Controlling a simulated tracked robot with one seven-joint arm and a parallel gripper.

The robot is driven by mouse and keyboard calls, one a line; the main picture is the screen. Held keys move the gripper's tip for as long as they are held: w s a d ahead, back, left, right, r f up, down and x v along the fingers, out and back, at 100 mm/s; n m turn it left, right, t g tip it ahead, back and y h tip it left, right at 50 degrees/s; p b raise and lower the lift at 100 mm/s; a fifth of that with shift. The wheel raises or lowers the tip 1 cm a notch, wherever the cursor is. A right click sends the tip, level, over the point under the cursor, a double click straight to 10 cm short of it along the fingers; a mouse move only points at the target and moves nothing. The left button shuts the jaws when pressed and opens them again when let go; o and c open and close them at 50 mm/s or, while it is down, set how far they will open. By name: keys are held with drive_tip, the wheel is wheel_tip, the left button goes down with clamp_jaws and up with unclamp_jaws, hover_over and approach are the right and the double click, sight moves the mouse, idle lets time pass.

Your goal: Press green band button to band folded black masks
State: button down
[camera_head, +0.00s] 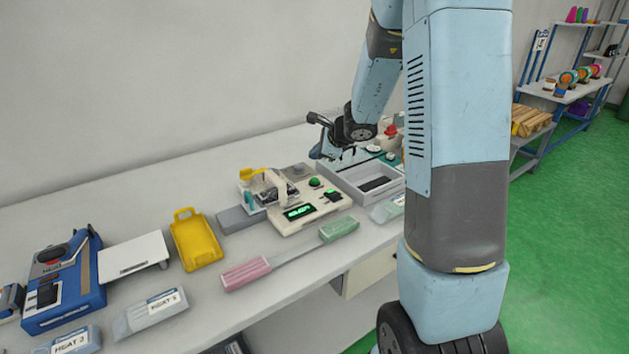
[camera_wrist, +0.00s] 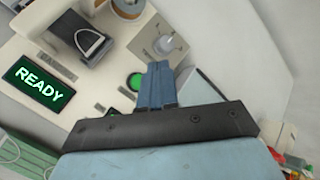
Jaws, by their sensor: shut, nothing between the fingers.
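The banding machine (camera_head: 290,222) is a cream box on the bench with a lit green display (camera_head: 299,211). In the wrist view the display (camera_wrist: 40,82) reads READY. The round green button (camera_head: 314,182) is on its top; in the wrist view the button (camera_wrist: 134,81) shows just left of my fingertips. My gripper (camera_head: 322,151) is shut and empty, above the machine's back right; its blue fingers also show in the wrist view (camera_wrist: 158,68), beside the button with no clear contact.
A grey tray (camera_head: 345,183) with a black item stands right of the machine. A yellow tray (camera_head: 195,240), a white stand (camera_head: 133,254) and a blue machine (camera_head: 62,285) are to the left.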

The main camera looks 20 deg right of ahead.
sight(316, 181)
drive_tip(key=shift+f, duration=2.85)
drive_tip(key=shift+f, duration=0.8)
idle(0.6)
drive_tip(key=shift+r, duration=0.9)
drive_tip(key=shift+r, duration=2.5)
